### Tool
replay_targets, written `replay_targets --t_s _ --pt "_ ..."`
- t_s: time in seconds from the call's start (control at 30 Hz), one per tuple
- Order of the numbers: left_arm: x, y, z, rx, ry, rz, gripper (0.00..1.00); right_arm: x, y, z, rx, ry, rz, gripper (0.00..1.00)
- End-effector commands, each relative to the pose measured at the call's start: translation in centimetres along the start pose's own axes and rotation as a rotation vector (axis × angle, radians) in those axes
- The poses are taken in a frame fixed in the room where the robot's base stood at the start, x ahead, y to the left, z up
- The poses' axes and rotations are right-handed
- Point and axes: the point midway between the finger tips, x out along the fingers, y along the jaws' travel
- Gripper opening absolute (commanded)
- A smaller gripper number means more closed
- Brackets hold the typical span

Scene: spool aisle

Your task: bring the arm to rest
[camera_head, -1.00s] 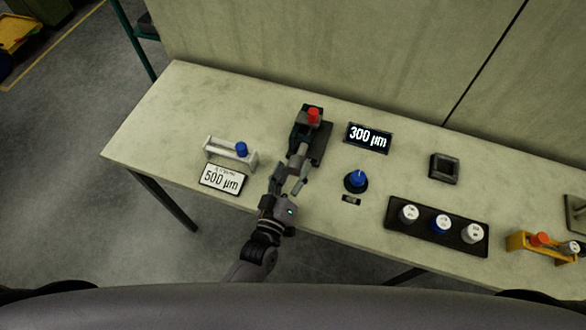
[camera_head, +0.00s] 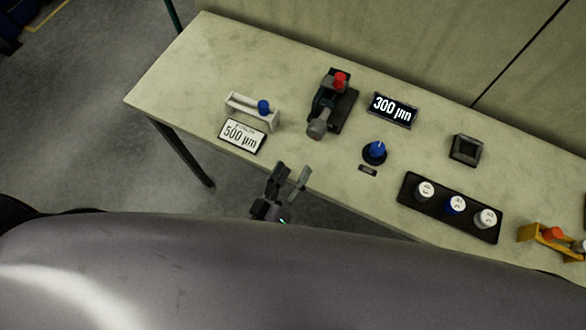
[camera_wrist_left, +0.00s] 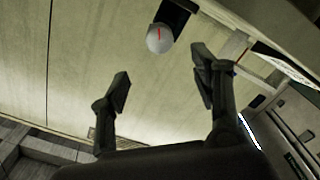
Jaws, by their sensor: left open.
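My left gripper (camera_head: 287,180) is open and empty, just off the front edge of the table in the head view. In the left wrist view its two dark fingers (camera_wrist_left: 160,92) stand wide apart with nothing between them. A dark device with a red knob (camera_head: 338,82) and a grey round end at its front stands on the table beyond the gripper. The round end, with a red mark, shows in the left wrist view (camera_wrist_left: 159,39), apart from the fingers. My right gripper is not in view.
The table (camera_head: 190,75) holds a white holder with a blue cap (camera_head: 240,107), a 500 µm sign (camera_head: 242,136), a 300 µm display (camera_head: 392,109), a blue knob (camera_head: 374,152), a black tray (camera_head: 408,194) of capped pieces, a dark square frame (camera_head: 466,150) and a yellow holder (camera_head: 532,240).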

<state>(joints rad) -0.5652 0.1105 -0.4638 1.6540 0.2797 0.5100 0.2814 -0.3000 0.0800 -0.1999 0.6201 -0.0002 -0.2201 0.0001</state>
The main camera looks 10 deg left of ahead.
Motion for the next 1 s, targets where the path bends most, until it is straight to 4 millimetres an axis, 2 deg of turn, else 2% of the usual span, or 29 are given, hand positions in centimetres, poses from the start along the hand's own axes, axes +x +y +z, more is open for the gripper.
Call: replay_targets --t_s 0.47,0.63,0.77,0.87,1.0 --pt "0.6 -0.1 0.0 0.024 -0.043 -0.011 0.58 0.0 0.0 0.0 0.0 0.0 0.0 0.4" --pt "1.9 -1.0 -0.2 0.121 -0.216 -0.06 0.58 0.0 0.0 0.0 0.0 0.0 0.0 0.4" --pt "1.9 -2.3 -0.8 0.223 -0.387 -0.122 0.58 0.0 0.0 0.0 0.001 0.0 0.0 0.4" --pt "1.1 -3.5 -1.7 0.299 -0.519 -0.18 0.58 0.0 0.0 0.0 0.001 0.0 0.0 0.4" --pt "-1.3 -5.3 -3.5 0.394 -0.702 -0.275 0.58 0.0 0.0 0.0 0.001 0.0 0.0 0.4"
